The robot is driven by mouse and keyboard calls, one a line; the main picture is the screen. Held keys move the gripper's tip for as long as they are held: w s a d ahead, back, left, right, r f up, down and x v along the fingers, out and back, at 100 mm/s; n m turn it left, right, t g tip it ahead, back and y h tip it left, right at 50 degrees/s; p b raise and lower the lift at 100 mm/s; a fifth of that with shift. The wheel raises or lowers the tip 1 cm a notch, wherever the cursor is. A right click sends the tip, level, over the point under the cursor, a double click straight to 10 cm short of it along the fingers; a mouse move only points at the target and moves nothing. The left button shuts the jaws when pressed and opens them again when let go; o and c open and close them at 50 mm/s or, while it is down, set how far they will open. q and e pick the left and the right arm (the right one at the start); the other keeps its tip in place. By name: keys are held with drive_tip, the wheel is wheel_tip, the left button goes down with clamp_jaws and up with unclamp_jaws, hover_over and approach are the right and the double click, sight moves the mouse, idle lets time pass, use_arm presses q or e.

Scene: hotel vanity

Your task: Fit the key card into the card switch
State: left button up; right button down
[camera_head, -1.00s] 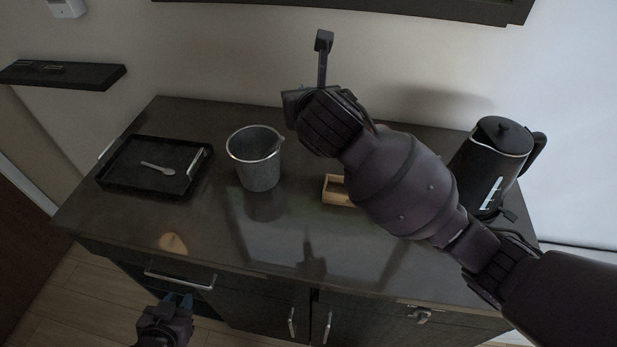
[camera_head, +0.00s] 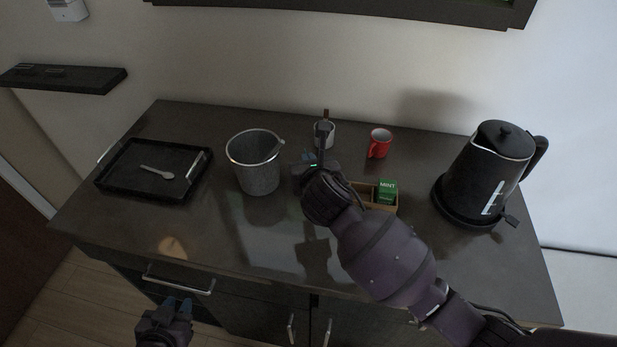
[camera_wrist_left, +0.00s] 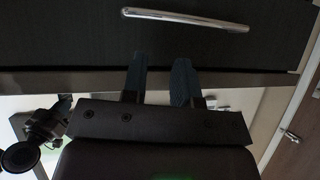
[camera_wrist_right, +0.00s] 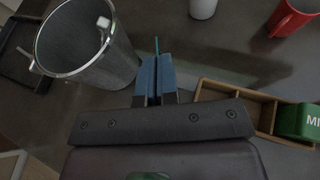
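A thin teal edge (camera_wrist_right: 157,45), which looks like the key card seen edge-on, stands between the fingertips of my right gripper (camera_wrist_right: 156,72) in the right wrist view. The fingers are closed on it. In the head view my right gripper (camera_head: 309,162) is above the counter, between the metal bucket and the wooden box; the card can hardly be made out there. A white wall unit (camera_head: 68,10) at the top left, cut by the frame edge, looks like the card switch. My left gripper (camera_head: 178,305) is open and empty in front of the cabinet; its fingers (camera_wrist_left: 160,80) are apart.
A dark shelf (camera_head: 60,80) juts out at left.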

drive_tip(key=shift+f, duration=2.45)
